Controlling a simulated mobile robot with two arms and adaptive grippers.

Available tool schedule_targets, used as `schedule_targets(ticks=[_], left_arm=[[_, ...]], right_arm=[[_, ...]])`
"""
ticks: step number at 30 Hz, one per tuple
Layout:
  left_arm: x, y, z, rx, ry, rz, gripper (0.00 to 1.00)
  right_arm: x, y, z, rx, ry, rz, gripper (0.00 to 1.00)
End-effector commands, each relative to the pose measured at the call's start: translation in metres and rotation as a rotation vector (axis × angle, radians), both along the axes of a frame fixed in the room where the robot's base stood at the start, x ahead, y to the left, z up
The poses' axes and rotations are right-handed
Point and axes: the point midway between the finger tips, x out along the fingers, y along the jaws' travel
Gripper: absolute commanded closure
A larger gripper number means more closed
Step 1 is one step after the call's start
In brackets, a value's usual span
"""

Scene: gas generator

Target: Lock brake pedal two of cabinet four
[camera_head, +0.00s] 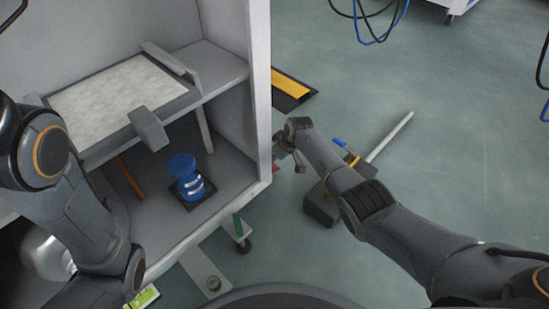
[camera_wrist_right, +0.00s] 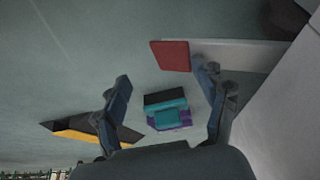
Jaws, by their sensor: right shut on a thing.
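A white-grey cabinet (camera_head: 259,100) stands at the left in the head view; no number on it is readable. A green pedal (camera_head: 238,227) sits at its lower front corner, above a caster (camera_head: 244,246). A small red pedal (camera_head: 275,170) shows at the cabinet's right edge, and a red pad on a grey bar shows in the right wrist view (camera_wrist_right: 170,55). My right gripper (camera_head: 290,160) is beside the red pedal. In the wrist view its fingers (camera_wrist_right: 165,90) stand on both sides of a teal, black and purple block (camera_wrist_right: 166,110); contact is unclear.
A blue cylindrical part (camera_head: 184,177) stands on a dark base inside the cabinet. A yellow-black mat (camera_head: 291,89) lies behind the cabinet. Floor at the right is mostly clear.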

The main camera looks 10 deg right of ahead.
Motion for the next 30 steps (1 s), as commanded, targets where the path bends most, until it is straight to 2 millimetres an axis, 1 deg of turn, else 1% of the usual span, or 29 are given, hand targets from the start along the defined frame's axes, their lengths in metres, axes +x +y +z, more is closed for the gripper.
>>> schedule_targets(ticks=[1, 10, 14, 20, 26, 30], left_arm=[[0.000, 0.000, 0.000, -0.001, 0.000, 0.000, 0.71], [0.002, 0.001, 0.000, -0.004, 0.007, -0.003, 0.71], [0.002, 0.000, 0.000, -0.003, 0.004, -0.002, 0.71], [0.001, 0.000, 0.001, -0.002, 0.002, -0.002, 0.71], [0.000, 0.000, 0.001, -0.001, 0.001, -0.002, 0.71], [0.000, 0.000, 0.001, -0.001, 0.000, -0.001, 0.71]], right_arm=[[-0.011, -0.007, -0.014, -0.018, 0.031, 0.004, 0.37], [-0.012, -0.007, -0.013, -0.019, 0.036, 0.006, 0.37], [-0.013, -0.008, -0.009, -0.019, 0.033, 0.005, 0.37], [-0.016, -0.010, 0.010, -0.016, 0.026, 0.005, 0.37], [-0.022, -0.013, 0.040, -0.010, 0.014, 0.004, 0.37], [-0.028, -0.017, 0.064, -0.007, 0.009, 0.004, 0.37]])
